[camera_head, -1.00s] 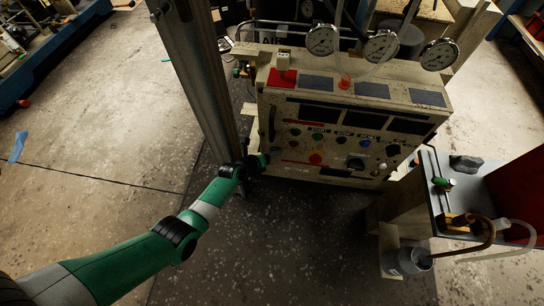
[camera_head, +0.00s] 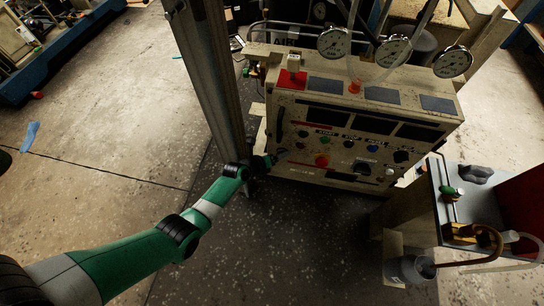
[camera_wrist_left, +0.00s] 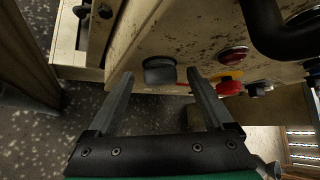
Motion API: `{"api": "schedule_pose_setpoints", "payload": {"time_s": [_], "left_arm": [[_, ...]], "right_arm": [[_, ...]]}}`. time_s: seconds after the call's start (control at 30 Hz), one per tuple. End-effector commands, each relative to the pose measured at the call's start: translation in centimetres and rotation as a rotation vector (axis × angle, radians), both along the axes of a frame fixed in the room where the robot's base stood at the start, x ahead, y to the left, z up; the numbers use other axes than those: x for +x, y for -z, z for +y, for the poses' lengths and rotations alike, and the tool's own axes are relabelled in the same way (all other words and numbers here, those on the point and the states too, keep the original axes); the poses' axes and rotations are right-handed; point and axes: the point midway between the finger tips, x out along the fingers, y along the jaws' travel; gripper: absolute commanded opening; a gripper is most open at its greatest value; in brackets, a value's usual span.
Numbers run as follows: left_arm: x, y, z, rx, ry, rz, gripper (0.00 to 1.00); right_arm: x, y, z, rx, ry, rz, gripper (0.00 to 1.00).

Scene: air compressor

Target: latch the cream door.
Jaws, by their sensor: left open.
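The cream door (camera_head: 350,150) is the front panel of the cream cabinet. It looks closed or nearly so; I cannot tell whether it is latched. A dark grey knob-like latch (camera_wrist_left: 159,70) sits near its edge in the left wrist view. My left gripper (camera_head: 274,159) is at the panel's lower left in the head view. In the left wrist view its two fingers (camera_wrist_left: 158,84) are spread, with the dark knob between and just beyond their tips. Nothing is held. A black bar handle (camera_wrist_left: 282,34) crosses the upper right there. My right gripper is out of view.
A red button (camera_head: 322,161) and several coloured buttons and knobs crowd the panel close by. A metal post (camera_head: 207,85) stands just left of the cabinet. Gauges (camera_head: 393,51) rise above it. A side bench (camera_head: 478,205) stands right. The floor in front is clear.

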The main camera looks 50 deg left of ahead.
Motion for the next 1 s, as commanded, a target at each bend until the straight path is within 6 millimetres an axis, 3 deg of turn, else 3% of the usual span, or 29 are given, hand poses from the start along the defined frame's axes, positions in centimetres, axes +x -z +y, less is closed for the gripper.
{"api": "schedule_pose_setpoints", "payload": {"time_s": [0.3,0.5,0.9,1.0], "left_arm": [[-5.6,-4.6,-0.5,-0.001,-0.002,0.001,0.85],[-8.4,-6.2,-0.9,-0.001,-0.002,0.002,0.85],[-9.0,-6.4,-1.0,-0.003,-0.003,-0.001,0.85],[-8.8,-6.5,-1.2,-0.071,-0.049,-0.033,0.85]], "right_arm": [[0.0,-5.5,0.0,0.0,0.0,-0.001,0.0],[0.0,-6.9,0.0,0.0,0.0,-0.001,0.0],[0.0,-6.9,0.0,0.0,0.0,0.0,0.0],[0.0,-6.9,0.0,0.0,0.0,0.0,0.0]]}}
